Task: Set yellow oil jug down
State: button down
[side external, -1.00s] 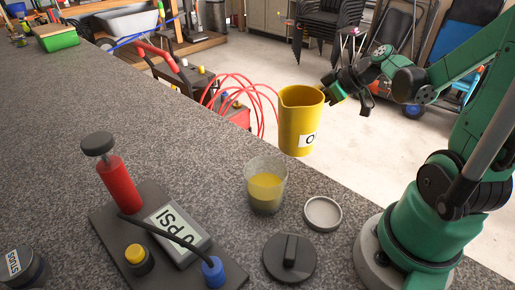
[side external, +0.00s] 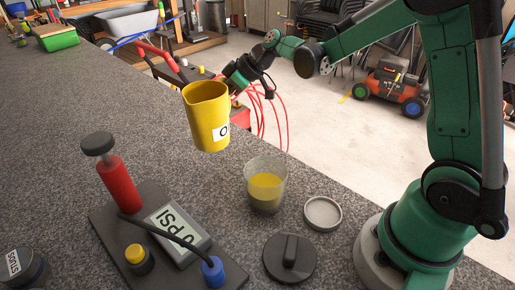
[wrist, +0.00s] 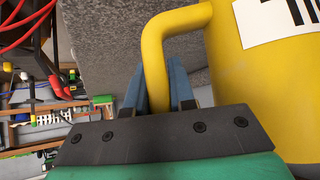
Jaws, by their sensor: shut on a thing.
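The yellow oil jug (side external: 206,112) is upright, or nearly so, with a white label on its side. In the side external view it appears above the countertop, behind and left of the glass of yellow liquid. My gripper (side external: 233,88) is at the jug's right side. In the wrist view my gripper's fingers (wrist: 160,88) are shut on the jug's handle (wrist: 154,58), with the jug's body (wrist: 265,90) at the right. The fingertips are partly hidden behind the handle. Whether the jug's base touches the counter is hard to tell.
The speckled counter (side external: 80,85) is clear to the left. Near the front are a glass of yellow liquid (side external: 265,190), a shallow grey dish (side external: 322,213), a black knobbed lid (side external: 290,258), a pump with a red cylinder (side external: 119,186) and a round STUDS container (side external: 25,268).

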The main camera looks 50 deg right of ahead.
jog(key=shift+f, duration=2.45)
jog(key=shift+f, duration=0.2)
jog(key=shift+f, duration=0.55)
jog(key=shift+f, duration=0.35)
jog(key=c, duration=0.7)
grip_release()
jog(key=shift+o, duration=0.2)
jog(key=c, duration=0.4)
